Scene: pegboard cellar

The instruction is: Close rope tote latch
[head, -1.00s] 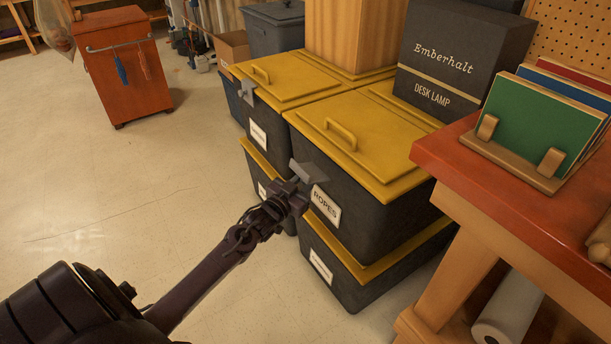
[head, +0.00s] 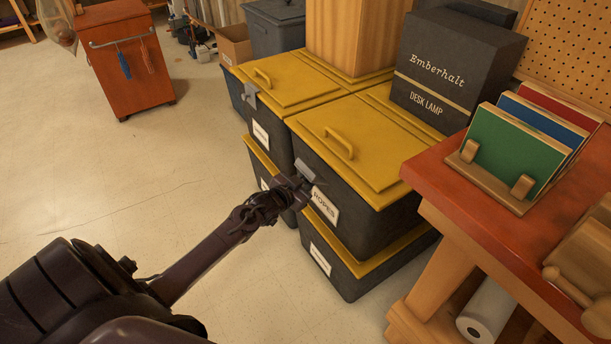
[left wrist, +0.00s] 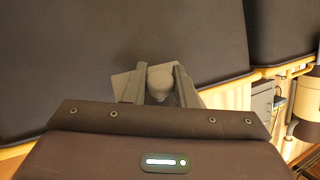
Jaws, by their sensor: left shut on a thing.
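The rope tote (head: 365,205) is a dark bin with a yellow lid (head: 360,150) and a white label reading ROPES (head: 325,206). It stands on another tote. Its grey latch (head: 306,168) is on the front face near the left corner, just below the lid rim. My left gripper (head: 298,184) is at the latch. In the left wrist view the fingers (left wrist: 158,85) are shut on the latch's rounded grey knob (left wrist: 161,77), with its flat plate (left wrist: 124,85) behind. The gripper hides part of the latch. My right gripper is not in view.
A wooden workbench (head: 500,225) with green, blue and red books (head: 515,140) stands close on the right. A desk lamp box (head: 450,70) and a wooden block (head: 355,35) rest on the totes. Another latched tote (head: 290,85) is behind left.

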